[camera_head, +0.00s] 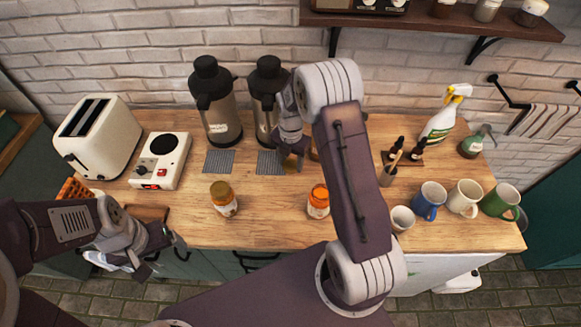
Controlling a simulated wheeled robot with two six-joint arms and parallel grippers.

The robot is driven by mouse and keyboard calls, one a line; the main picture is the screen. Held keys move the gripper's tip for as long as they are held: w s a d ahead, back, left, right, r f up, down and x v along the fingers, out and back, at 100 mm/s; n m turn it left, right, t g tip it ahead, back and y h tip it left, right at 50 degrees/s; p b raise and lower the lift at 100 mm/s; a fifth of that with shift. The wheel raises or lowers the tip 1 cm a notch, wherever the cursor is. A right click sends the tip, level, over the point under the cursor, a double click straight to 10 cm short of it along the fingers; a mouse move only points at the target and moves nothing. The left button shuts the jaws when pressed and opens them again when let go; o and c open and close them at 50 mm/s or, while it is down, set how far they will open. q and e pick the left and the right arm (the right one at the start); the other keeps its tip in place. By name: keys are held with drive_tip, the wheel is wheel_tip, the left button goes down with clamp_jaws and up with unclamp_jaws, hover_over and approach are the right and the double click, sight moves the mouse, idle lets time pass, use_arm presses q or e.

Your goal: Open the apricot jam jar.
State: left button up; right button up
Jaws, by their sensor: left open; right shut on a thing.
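Two small jars stand upright on the wooden counter. One jar (223,199) has a brownish-gold top, and the other jar (318,201) has a bright orange top. The labels are too small to read, so I cannot tell which is apricot jam or whether the orange top is a lid. My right gripper (291,160) is behind the orange-topped jar, apart from it, and shut on a small brownish thing partly hidden by the fingers. My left gripper (164,252) is open and empty near the counter's front left edge, away from both jars.
Two dark-topped flasks (219,115) (264,95) stand at the back by grey mats (219,162). A toaster (98,135) and hotplate (160,160) are left. Several mugs (429,201), a spray bottle (443,118) and green bottle (476,142) are right. Counter between the jars is clear.

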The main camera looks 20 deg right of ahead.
sight(291, 165)
drive_tip(key=shift+s+f, duration=0.1)
drive_tip(key=shift+f, duration=0.2)
wheel_tip(291, 165, down, 3)
drive_tip(key=shift+r+p, duration=0.1)
drive_tip(key=shift+p, duration=0.2)
drive_tip(key=shift+f, duration=0.25)
drive_tip(key=shift+f, duration=0.15)
drive_tip(key=o, duration=1.6)
drive_tip(key=shift+c, duration=0.2)
drive_tip(key=shift+r, duration=0.35)
wheel_tip(291, 165, up, 12)
drive_tip(key=shift+f+b, duration=0.1)
drive_tip(key=shift+b, duration=0.7)
